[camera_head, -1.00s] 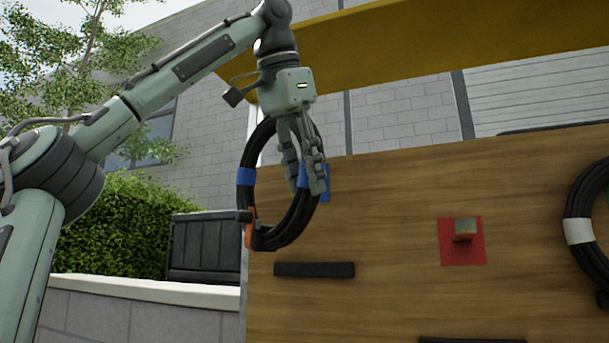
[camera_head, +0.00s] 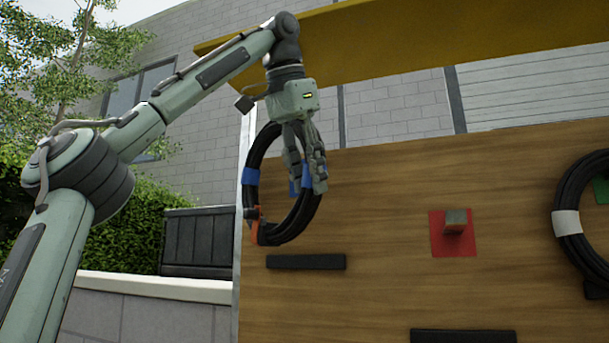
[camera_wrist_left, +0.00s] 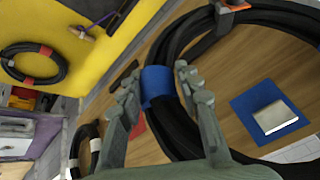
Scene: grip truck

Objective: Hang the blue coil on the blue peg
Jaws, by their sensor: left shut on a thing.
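The blue coil (camera_head: 249,205) is a black cable ring with blue tape bands and an orange clip. My left gripper (camera_head: 311,190) is shut on its upper right side in the head view. In the left wrist view the fingers (camera_wrist_left: 156,78) close around a blue band (camera_wrist_left: 158,86). The coil hangs upright in front of the wooden board. The blue peg (camera_wrist_left: 275,117), a pale block on a blue square (camera_wrist_left: 243,103), appears within the ring's opening in the left wrist view. In the head view the fingers and coil mostly hide it. I cannot tell whether the peg enters the ring. My right gripper is out of view.
A red square with a peg (camera_head: 454,231) is on the board (camera_head: 385,200) to the right. Another black coil with white tape (camera_head: 568,222) hangs at the right edge. A dark bar (camera_head: 306,262) is below the held coil. A yellow panel (camera_head: 420,45) overhangs above.

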